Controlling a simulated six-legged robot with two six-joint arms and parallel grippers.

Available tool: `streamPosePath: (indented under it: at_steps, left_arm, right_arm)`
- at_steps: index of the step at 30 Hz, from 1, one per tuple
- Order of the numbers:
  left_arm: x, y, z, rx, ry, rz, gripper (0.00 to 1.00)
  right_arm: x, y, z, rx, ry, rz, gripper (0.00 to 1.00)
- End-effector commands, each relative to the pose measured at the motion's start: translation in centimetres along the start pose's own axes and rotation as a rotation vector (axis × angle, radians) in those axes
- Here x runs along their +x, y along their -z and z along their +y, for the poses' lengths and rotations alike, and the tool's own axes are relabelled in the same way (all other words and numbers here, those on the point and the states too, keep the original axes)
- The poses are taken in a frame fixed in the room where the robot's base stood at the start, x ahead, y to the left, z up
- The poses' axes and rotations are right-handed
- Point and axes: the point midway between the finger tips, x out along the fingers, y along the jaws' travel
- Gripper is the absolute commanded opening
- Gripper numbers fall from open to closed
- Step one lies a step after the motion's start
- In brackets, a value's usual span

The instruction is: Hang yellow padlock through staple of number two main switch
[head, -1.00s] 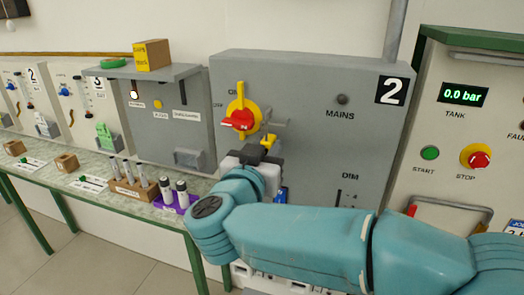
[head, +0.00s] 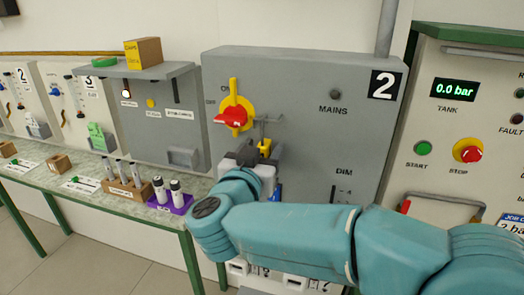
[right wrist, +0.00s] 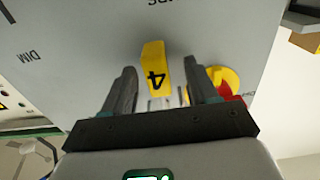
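In the right wrist view the padlock (right wrist: 154,68) stands between my right gripper's fingers (right wrist: 161,88), with a gap on each side. The right gripper (head: 260,157) is open around it. Part of the shackle shows, but I cannot tell whether it passes through the staple. The switch handle (right wrist: 225,83) is beside the right finger. My left gripper is out of view.
A green-framed panel (head: 460,120) with a 0.0 bar display stands at the right. A bench at the left holds a wooden tube rack (head: 128,190) and a purple holder (head: 178,203). A yellow box (head: 143,52) sits on the shelf above.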

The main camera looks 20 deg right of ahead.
Motion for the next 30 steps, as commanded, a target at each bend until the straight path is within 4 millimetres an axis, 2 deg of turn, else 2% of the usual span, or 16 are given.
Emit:
streamPosePath:
  at_steps: [7,11,14,24,30]
  left_arm:
    - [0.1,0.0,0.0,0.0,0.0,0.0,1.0]
    - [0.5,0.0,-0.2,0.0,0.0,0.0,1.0]
    - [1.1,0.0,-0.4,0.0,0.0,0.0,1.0]
    - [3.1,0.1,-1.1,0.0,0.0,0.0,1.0]
    - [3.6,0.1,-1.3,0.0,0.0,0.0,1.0]
  right_arm:
    - [-0.1,-0.1,0.0,0.0,0.0,-0.001,0.58]
    - [-1.2,-0.2,-0.1,0.001,0.002,0.0,0.58]
    - [-3.3,-0.3,-0.1,0.002,0.005,0.001,0.58]
    - [-12.2,-0.2,-0.1,0.001,0.006,0.001,0.58]
    - [-15.4,-0.1,-0.1,0.001,0.003,0.0,0.58]
